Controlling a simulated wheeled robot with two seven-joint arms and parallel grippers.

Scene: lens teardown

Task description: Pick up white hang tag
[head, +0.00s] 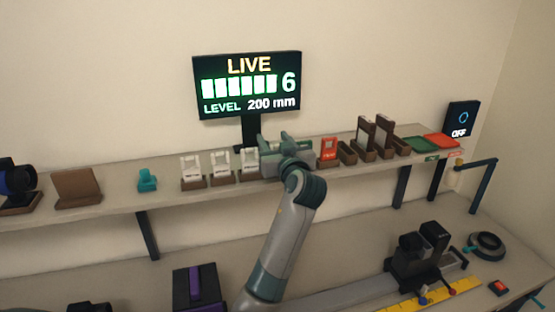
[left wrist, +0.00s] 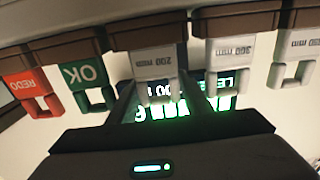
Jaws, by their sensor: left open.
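Three white hang tags stand in brown holders on the shelf: the left one (head: 192,168), the middle one (head: 221,165) and the right one (head: 249,161). The left wrist view, upside down, shows the "200 mm" white tag (left wrist: 146,64) near the centre, the "300 mm" one (left wrist: 231,50) beside it and another white one (left wrist: 297,46) at the edge. My left gripper (head: 270,150) is open at the row, right of the right white tag. In the wrist view its dark fingers (left wrist: 156,98) appear on either side of the "200 mm" tag; contact cannot be told. My right gripper is not visible.
A green OK tag (left wrist: 85,75) and a red REDO tag (head: 328,147) stand close beside the white ones. Brown racks (head: 365,135) are farther right. The lit LIVE display (head: 248,85) rises behind the row. A teal part (head: 147,181) sits to the left.

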